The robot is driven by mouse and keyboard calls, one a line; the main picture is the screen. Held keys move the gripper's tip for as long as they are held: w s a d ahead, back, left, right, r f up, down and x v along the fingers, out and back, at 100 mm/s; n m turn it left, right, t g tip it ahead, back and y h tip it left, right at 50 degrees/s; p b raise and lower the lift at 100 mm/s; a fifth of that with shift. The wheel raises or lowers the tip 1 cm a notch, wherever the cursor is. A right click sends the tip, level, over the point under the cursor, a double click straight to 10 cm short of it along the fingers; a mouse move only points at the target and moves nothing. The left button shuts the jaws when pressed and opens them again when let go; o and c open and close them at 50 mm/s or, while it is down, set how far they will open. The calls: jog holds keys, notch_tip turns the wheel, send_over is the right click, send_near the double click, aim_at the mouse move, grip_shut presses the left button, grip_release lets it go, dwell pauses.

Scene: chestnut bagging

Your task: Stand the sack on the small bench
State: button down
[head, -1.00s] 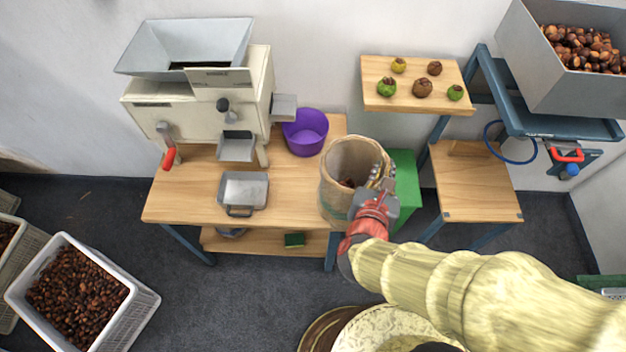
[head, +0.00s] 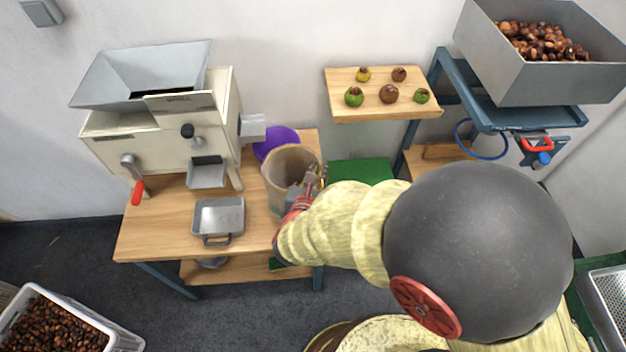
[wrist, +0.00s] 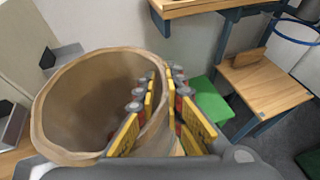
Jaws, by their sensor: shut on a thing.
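The sack (head: 274,188) is a tan, open-topped cylinder at the right end of the wooden worktable in the head view. In the wrist view its wide mouth and wall (wrist: 48,118) fill the left side. My gripper (head: 316,176) is shut on the sack's right rim; in the wrist view its yellow fingers (wrist: 165,112) lie on both sides of the wall. The sack looks roughly upright; I cannot tell whether its base touches the table. The small bench (wrist: 262,84), low and wooden with blue legs, is right of the sack; my arm hides much of it in the head view (head: 432,153).
A purple tub (head: 272,142) is just behind the sack. A green block (head: 360,172) lies between worktable and bench. A blue ring (wrist: 298,30) and a chestnut hopper (head: 530,75) are above the bench. A shelf (head: 375,108) with several fruits is behind.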

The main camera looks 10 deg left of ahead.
jog(key=f, duration=0.1)
jog(key=a+f+b, duration=0.1)
jog(key=f, duration=0.1)
jog(key=w+f, duration=0.1)
jog(key=shift+a+f, duration=0.2)
jog(key=shift+f, duration=0.15)
jog(key=c, duration=2.3)
grip_release()
jog(key=shift+f+b, duration=0.2)
jog(key=shift+b, duration=0.1)
jog(key=shift+c, duration=0.2)
jog(key=o, duration=0.4)
jog(key=shift+s, duration=0.1)
jog(key=shift+o, duration=0.2)
jog(key=shift+r, duration=0.15)
